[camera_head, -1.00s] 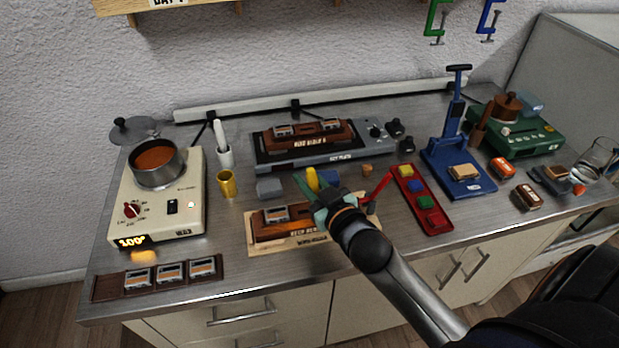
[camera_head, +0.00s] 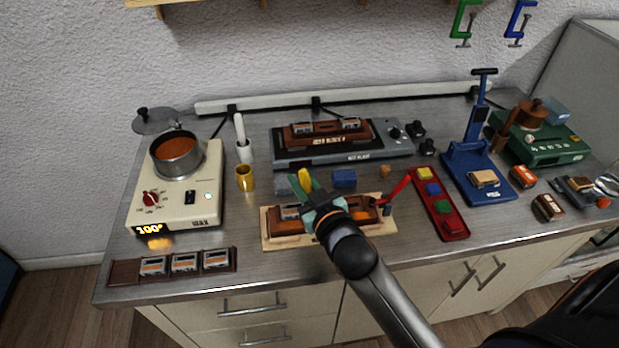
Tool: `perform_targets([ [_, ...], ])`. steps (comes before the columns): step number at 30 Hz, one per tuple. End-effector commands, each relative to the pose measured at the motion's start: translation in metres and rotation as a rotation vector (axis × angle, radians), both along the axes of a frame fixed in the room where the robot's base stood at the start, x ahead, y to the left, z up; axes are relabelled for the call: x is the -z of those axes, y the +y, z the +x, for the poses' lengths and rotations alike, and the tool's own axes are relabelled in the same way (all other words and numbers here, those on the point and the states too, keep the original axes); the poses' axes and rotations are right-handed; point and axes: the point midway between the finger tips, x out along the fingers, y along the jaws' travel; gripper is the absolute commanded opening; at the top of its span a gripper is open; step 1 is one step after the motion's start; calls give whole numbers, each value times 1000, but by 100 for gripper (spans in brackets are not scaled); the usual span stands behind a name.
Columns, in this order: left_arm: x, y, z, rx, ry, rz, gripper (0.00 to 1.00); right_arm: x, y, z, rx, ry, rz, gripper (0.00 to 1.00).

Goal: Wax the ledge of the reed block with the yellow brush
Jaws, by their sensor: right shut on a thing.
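The reed block (camera_head: 365,216) is a brown block on a pale wooden board (camera_head: 285,243) at the front middle of the bench. A grey piece sits on its left part. My right gripper (camera_head: 306,190) is shut on the yellow brush (camera_head: 305,175), whose yellow top sticks up between the fingers. The gripper is over the left-middle of the block and hides part of it. The brush's lower end is hidden, so I cannot tell whether it touches the ledge. My left gripper is not in view.
A pot of orange-brown liquid (camera_head: 176,146) stands on a cream heater (camera_head: 185,212) at the left. Another reed block (camera_head: 320,137) sits on the grey hot plate (camera_head: 290,161) behind. A red tray (camera_head: 455,226) and blue press (camera_head: 480,180) stand to the right.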

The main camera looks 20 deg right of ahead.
Motion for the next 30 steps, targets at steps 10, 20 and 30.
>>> perform_targets([
  [10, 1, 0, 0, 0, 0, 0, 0, 2, 13, 4, -1, 2, 0, 0],
  [20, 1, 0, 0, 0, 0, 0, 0, 2, 24, 7, -1, 5, 5, 0],
  [30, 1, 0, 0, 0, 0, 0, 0, 0, 47, 13, -5, 3, 4, 0],
])
